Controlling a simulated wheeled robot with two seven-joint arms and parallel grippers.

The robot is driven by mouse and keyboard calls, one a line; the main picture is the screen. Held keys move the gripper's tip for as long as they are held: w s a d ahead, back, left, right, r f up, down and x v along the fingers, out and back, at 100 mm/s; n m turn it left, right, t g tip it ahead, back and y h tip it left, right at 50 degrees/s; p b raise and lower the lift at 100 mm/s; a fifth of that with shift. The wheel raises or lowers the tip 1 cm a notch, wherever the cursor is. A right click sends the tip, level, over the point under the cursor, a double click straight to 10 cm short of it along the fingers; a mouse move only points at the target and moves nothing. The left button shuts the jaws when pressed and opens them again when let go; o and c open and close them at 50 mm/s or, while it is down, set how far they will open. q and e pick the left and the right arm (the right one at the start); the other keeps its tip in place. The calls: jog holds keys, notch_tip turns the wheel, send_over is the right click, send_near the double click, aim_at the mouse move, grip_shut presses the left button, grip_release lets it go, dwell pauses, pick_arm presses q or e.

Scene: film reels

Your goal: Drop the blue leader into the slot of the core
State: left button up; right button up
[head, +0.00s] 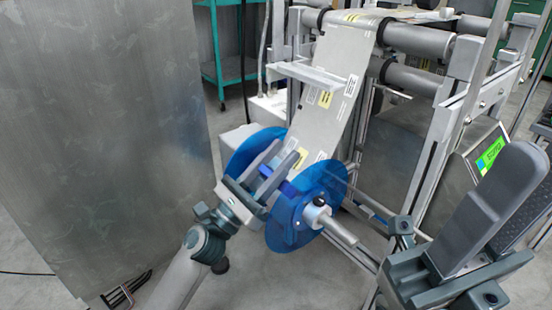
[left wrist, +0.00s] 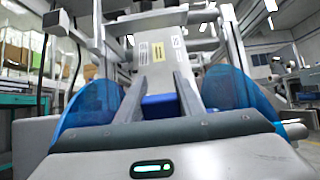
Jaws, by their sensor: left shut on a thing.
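The reel has two translucent blue flanges (head: 310,205) on a metal shaft. Its core lies between them, mostly hidden by my left gripper, so I cannot see its slot. A pale printed film web (head: 335,75) runs down from the rollers to the reel. My left gripper (head: 277,155) is between the flanges, shut on the blue leader (head: 266,171) at the web's low end. In the left wrist view blue shows between the fingers (left wrist: 158,98); I cannot tell how much is leader or core. My right gripper (head: 490,210) is away from the reel at right; its finger gap is unclear.
The machine frame with rollers (head: 420,40) stands behind the reel. A large grey metal panel (head: 95,130) fills the left. A small green-lit screen (head: 490,155) is behind my right gripper. A teal cart (head: 230,70) stands at the back.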

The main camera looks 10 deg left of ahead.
pick_arm(q)
jog(key=shift+w+d+f, duration=0.1)
jog(key=shift+f, duration=0.1)
jog(key=shift+f+b, duration=0.2)
jog(key=shift+b, duration=0.2)
